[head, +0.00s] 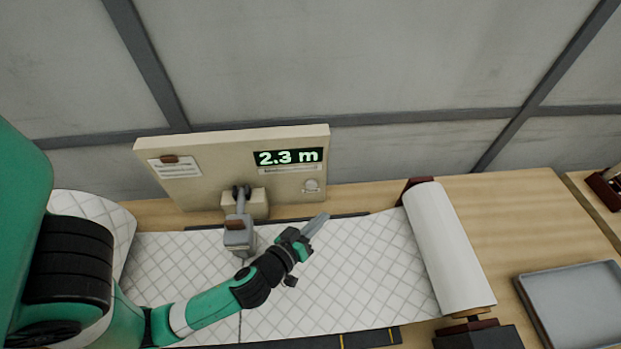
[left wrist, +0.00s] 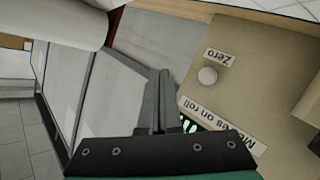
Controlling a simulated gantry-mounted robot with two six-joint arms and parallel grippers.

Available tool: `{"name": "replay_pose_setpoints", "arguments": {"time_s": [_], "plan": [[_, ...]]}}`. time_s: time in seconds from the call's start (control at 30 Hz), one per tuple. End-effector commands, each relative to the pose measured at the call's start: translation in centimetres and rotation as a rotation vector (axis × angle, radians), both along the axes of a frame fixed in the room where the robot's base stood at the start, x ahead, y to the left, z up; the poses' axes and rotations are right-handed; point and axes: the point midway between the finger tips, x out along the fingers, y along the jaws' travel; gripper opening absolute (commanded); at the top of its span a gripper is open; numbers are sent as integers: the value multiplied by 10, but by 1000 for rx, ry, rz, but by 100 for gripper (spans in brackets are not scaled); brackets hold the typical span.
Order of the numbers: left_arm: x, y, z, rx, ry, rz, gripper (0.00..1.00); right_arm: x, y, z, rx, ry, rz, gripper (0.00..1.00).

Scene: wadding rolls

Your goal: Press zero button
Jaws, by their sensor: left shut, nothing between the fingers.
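The zero button (head: 311,185) is a small round pale knob at the lower right of the beige panel (head: 220,178), under the display (head: 288,157) that reads 2.3 m. In the left wrist view the button (left wrist: 207,76) sits beside a "Zero" label (left wrist: 219,57). My left gripper (head: 322,218) is shut and empty, over the quilted wadding in front of the panel. In the left wrist view its fingertips (left wrist: 159,73) are to the left of the button, and I see no contact. My right gripper is not in view.
Quilted wadding (head: 370,265) lies across the wooden table, with a white roll (head: 447,245) at its right. A grey counter head (head: 240,238) on an arm stands on the wadding, left of my gripper. A grey tray (head: 575,300) is at the lower right.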

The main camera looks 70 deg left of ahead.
Motion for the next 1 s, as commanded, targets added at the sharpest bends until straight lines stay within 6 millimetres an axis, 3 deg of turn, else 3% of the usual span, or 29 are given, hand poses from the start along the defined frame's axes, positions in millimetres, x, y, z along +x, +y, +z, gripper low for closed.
{"name": "replay_pose_setpoints", "arguments": {"time_s": [0.17,0.57,1.0], "plan": [[-18,2,-19,-4,52,9,0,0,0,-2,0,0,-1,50],[-18,4,-18,-4,53,10,0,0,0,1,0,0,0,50],[-6,49,-12,-4,57,12,0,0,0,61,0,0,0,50]]}}
